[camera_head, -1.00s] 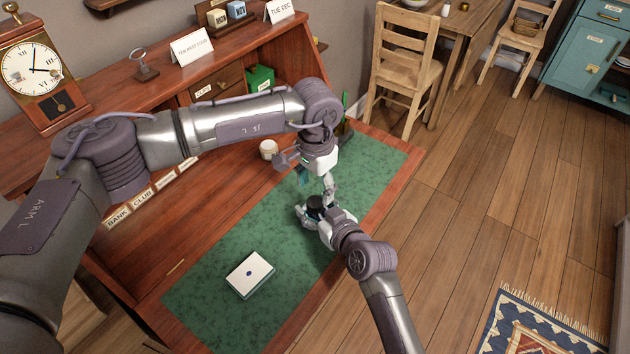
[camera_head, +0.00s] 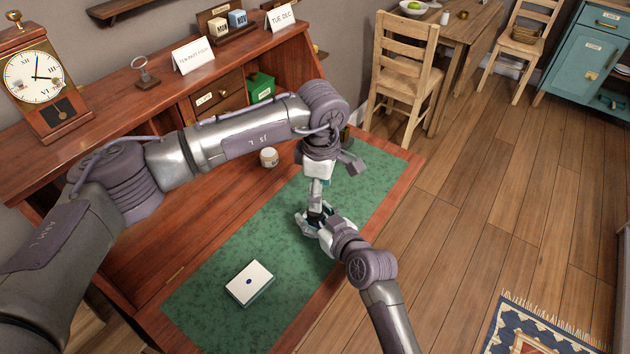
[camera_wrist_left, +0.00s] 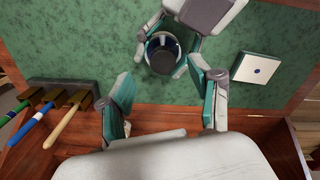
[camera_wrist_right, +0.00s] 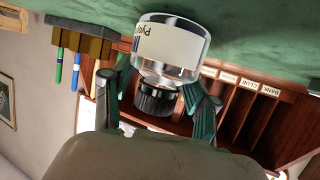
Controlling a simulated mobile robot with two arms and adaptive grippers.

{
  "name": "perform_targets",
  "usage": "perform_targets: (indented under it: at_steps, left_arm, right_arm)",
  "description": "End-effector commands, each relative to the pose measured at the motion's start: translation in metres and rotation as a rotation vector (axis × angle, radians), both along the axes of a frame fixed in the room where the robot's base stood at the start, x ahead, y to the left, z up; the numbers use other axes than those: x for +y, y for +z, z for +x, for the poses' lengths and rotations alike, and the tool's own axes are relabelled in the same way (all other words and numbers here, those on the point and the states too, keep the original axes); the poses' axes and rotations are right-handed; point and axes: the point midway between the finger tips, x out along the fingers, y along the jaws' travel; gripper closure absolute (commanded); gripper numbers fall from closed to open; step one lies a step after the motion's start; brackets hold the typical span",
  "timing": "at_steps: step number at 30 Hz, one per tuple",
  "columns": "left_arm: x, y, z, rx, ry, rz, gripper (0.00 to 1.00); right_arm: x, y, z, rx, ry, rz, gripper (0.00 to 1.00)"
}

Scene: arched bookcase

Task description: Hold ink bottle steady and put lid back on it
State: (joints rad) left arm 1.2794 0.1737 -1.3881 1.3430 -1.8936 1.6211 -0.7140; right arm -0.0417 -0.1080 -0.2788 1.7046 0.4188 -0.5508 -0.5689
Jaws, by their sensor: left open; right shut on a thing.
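The ink bottle (camera_wrist_right: 172,50), clear glass with a white label, stands on the green desk mat. A black ribbed lid (camera_wrist_right: 155,99) sits at its neck; whether it is tight I cannot tell. My right gripper (camera_wrist_right: 157,88) is shut on the bottle, a finger on each side. In the left wrist view the dark round lid (camera_wrist_left: 161,54) shows from above, between the right gripper's fingers. My left gripper (camera_wrist_left: 163,78) is open and empty, its fingers pointing down close above the lid. In the head view the left gripper (camera_head: 316,203) mostly hides the bottle.
A white box (camera_head: 250,281) with a blue dot lies on the mat (camera_head: 205,305). A small white jar (camera_head: 269,157) stands behind. A holder (camera_wrist_left: 62,92) with several brushes is at the mat's edge. The mat between box and bottle is clear.

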Motion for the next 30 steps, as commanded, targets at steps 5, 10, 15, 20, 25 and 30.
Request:
perform_targets:
  at_steps: [5,10,15,20,25,30]
  left_arm:
    - [-0.001,0.003,0.0,0.0,0.389,-0.008,0.36]
    - [-0.001,0.005,0.0,0.001,0.767,-0.015,0.36]
    - [-0.001,0.008,0.0,0.003,1.146,-0.021,0.36]
    - [0.0,0.01,0.0,0.006,1.504,-0.025,0.36]
    - [0.001,0.012,0.001,0.007,1.885,-0.029,0.36]
    - [0.003,0.014,0.001,0.009,2.268,-0.033,0.36]
  right_arm:
    - [0.0,0.0,0.0,0.0,0.0,0.0,1.0]
    - [0.0,0.0,0.0,0.0,0.0,0.0,1.0]
    - [0.0,0.0,0.0,0.0,0.0,0.0,1.0]
    - [0.0,0.0,0.0,0.0,0.0,0.0,1.0]
    - [0.0,0.0,0.0,0.0,0.0,0.0,1.0]
    - [0.0,0.0,0.0,0.0,0.0,0.0,1.0]
